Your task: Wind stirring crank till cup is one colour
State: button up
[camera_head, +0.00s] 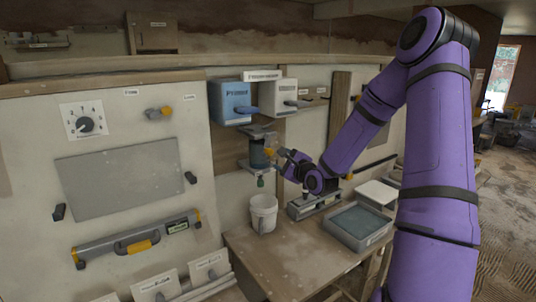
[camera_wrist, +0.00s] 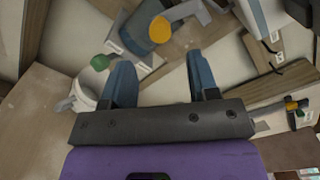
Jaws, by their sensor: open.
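The stirring cup (camera_head: 258,158), a dark blue-grey vessel, hangs in a bracket on the wall panel. It also shows in the wrist view (camera_wrist: 136,30). The crank's yellow knob (camera_head: 270,151) sticks out at its right side; in the wrist view the yellow knob (camera_wrist: 160,30) lies beyond my fingertips, roughly between them. A green knob (camera_head: 260,182) is below the cup. My gripper (camera_wrist: 162,72) is open and empty, apart from the knob; in the head view my gripper (camera_head: 284,160) is just right of the crank. The cup's contents and their colour are hidden.
A blue dispenser (camera_head: 235,102) and a white dispenser (camera_head: 278,98) are mounted above the cup. A white bucket (camera_head: 263,213) stands on the bench below. A grey tray (camera_head: 357,226) sits at the bench's right. A dial (camera_head: 85,122) and a level (camera_head: 137,238) are on the left panel.

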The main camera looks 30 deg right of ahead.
aim_at(272, 153)
jog(key=w, duration=0.8)
jog(key=shift+a, duration=0.15)
jog(key=shift+c, duration=0.4)
jog(key=c, duration=0.8)
jog(key=shift+c, duration=0.2)
